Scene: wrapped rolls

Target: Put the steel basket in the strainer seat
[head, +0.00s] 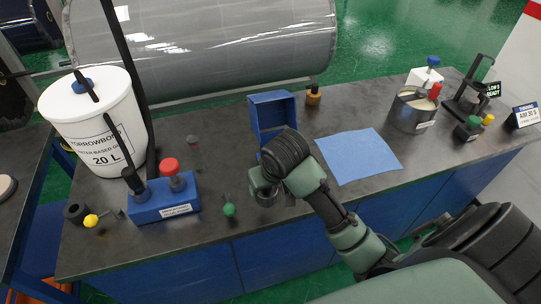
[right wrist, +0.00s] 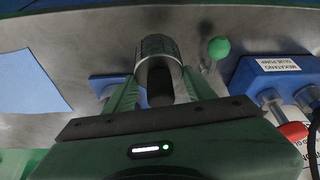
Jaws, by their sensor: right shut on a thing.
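The steel basket (head: 266,199) is a small grey metal cylinder at the front middle of the bench in the head view. My right gripper (head: 268,184) is shut on it from above. In the right wrist view the basket (right wrist: 158,46) sits between the two green fingers of the right gripper (right wrist: 160,88). I cannot tell whether the basket touches the bench. A blue pump block (head: 165,198) with a red knob and a black-topped post stands to the left; it also shows in the wrist view (right wrist: 280,75). I cannot clearly make out the strainer seat. My left gripper is not in view.
A black ring (head: 75,213) and yellow knob (head: 91,220) lie at far left. A white bucket (head: 97,120), open blue box (head: 273,113), blue cloth (head: 358,155) and steel pot (head: 413,112) also stand or lie on the bench.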

